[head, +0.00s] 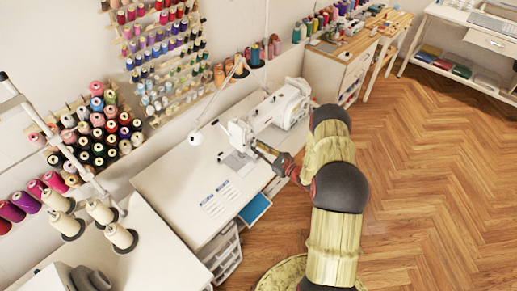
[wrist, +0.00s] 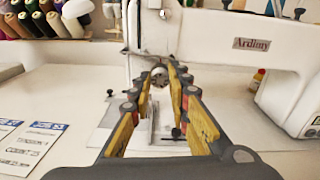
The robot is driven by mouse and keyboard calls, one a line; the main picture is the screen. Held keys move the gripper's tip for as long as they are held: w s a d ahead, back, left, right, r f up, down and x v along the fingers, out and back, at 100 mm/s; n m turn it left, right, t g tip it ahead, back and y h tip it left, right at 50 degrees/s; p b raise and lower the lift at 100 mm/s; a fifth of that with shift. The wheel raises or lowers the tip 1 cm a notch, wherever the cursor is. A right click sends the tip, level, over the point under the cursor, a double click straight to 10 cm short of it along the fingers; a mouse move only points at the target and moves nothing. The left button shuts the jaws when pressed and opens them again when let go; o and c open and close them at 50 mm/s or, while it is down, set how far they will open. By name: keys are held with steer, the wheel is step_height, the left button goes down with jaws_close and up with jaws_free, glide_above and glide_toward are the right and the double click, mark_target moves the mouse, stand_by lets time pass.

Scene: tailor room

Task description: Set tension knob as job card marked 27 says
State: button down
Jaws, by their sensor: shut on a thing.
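The white sewing machine (head: 290,103) stands on the white table; its arm and pillar fill the upper right of the wrist view (wrist: 222,42). The small round grey tension knob (wrist: 160,76) is on the front of its head, between my fingertips. My gripper (wrist: 159,72) is shut on the knob, one finger at each side. In the head view my gripper (head: 256,147) reaches the machine's head from the right, and the knob is hidden. Printed job cards (head: 220,197) lie flat on the table, also at the wrist view's lower left (wrist: 28,145); their numbers are too small to read for certain.
Under the knob is the machine's metal plate (wrist: 135,125). A small orange bottle (wrist: 259,78) stands behind the machine. A lamp (head: 196,137) stands at the table's back edge. Thread cones (head: 120,237) stand on the left. A blue open drawer (head: 254,208) juts from the table's front.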

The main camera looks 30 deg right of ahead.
steer(key=shift+n+b, duration=0.3)
steer(key=n+b, duration=0.7)
steer(key=b, duration=0.1)
steer(key=n+b, duration=0.7)
steer(key=n, duration=0.1)
steer(key=n+b, duration=0.7)
steer(key=b, duration=0.1)
steer(key=shift+a+f+n+b, duration=0.1)
steer(key=shift+f+n+b, duration=0.2)
steer(key=shift+n, duration=0.1)
steer(key=shift+r, duration=0.1)
steer(key=c, duration=1.8)
jaws_free()
steer(key=shift+o, duration=0.7)
steer(key=shift+r, duration=0.1)
